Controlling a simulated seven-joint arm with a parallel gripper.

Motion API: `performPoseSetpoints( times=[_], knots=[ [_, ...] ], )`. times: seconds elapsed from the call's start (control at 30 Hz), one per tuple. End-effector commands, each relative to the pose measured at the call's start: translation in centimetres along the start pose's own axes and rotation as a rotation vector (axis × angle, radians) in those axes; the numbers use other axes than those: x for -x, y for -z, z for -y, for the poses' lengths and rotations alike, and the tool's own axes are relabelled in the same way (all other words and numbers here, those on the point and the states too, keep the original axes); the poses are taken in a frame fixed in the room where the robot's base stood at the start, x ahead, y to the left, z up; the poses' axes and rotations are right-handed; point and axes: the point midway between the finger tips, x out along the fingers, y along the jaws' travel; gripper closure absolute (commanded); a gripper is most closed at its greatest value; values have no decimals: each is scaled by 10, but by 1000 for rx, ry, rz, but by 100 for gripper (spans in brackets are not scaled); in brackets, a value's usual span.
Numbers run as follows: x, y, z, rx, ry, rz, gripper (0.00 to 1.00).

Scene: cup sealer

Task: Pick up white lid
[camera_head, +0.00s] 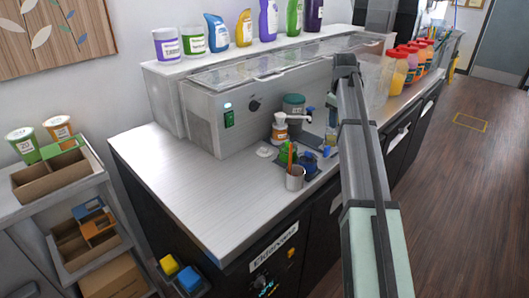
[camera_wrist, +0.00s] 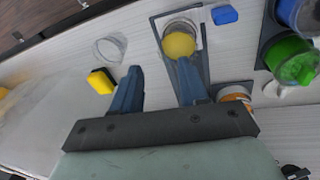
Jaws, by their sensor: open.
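The white lid (camera_head: 265,152) seems to be the small flat white piece lying on the counter, left of a white and orange jar (camera_head: 279,127). In the wrist view a small white piece that looks like the same lid (camera_wrist: 272,90) lies at the right, beside the orange-topped jar (camera_wrist: 235,94). My gripper (camera_wrist: 158,66) is open, with two blue fingers apart and nothing clearly held. The lid is outside the fingers, to their right in the wrist view. In the head view my arm hides most of the gripper.
Green cups (camera_wrist: 290,58) stand near the lid. A dark-framed holder with a yellow round piece (camera_wrist: 180,45) is by the right finger. A clear cup (camera_wrist: 110,48) and a yellow sponge (camera_wrist: 102,81) are at the left. The counter's left part (camera_head: 190,165) is clear.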

Motion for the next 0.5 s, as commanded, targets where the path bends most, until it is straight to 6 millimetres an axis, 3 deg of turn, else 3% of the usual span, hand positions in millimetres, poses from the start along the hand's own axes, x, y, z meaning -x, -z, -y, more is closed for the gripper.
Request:
performPoseSetpoints(
  times=[0.03, 0.2, 0.4, 0.5],
  knots=[
    [8, 21, 24, 39, 23, -12, 57],
    [33, 73, 98, 156, 105, -42, 57],
    [56, 109, 166, 260, 179, -61, 57],
    [63, 117, 185, 290, 199, -67, 57]
  ],
)
